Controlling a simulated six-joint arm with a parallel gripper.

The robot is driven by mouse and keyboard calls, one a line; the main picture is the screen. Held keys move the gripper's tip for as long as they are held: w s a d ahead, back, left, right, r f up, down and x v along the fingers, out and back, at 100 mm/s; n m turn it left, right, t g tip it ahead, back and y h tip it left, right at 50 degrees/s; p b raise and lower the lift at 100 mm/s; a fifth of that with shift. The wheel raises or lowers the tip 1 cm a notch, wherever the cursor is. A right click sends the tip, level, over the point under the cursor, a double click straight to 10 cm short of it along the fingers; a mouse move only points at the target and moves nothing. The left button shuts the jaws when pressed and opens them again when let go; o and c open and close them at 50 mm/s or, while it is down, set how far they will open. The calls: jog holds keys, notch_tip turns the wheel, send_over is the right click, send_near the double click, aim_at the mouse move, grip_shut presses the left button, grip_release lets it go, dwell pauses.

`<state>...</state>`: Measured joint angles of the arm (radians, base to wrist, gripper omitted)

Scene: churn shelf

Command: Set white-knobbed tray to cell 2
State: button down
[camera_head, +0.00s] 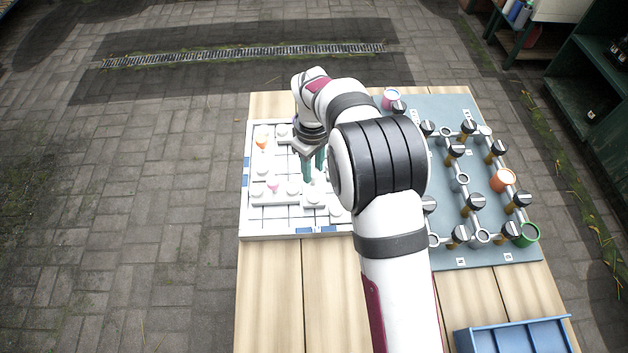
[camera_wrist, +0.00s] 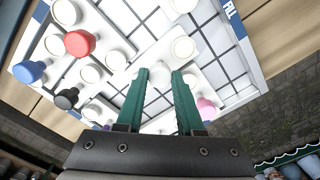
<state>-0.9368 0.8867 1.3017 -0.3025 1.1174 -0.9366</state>
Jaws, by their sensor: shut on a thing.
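The white board (camera_head: 274,232) carries a dark grid and several white trays with round pegs. My gripper (camera_head: 313,172) is over the board's middle in the head view, fingers pointing down. In the wrist view its two green fingers (camera_wrist: 160,74) are closed around a white knob (camera_wrist: 158,77), which belongs to the white-knobbed tray. The tray's outline is partly hidden by the fingers, and I cannot tell whether it is lifted. Cell 2's marking is not readable.
In the wrist view, red (camera_wrist: 79,43), blue (camera_wrist: 28,71), black (camera_wrist: 67,98) and pink (camera_wrist: 206,108) knobs stand nearby. Bare grid squares show on the board. A grey panel (camera_head: 450,262) with pipes and valves lies right. A blue bin (camera_head: 512,325) is at the front right.

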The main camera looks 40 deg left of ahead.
jog(key=shift+w+a, duration=0.5)
jog(key=shift+a, duration=0.05)
jog(key=c, duration=0.5)
grip_release()
notch_tip(320, 180, up, 16)
jog(key=shift+f, duration=0.1)
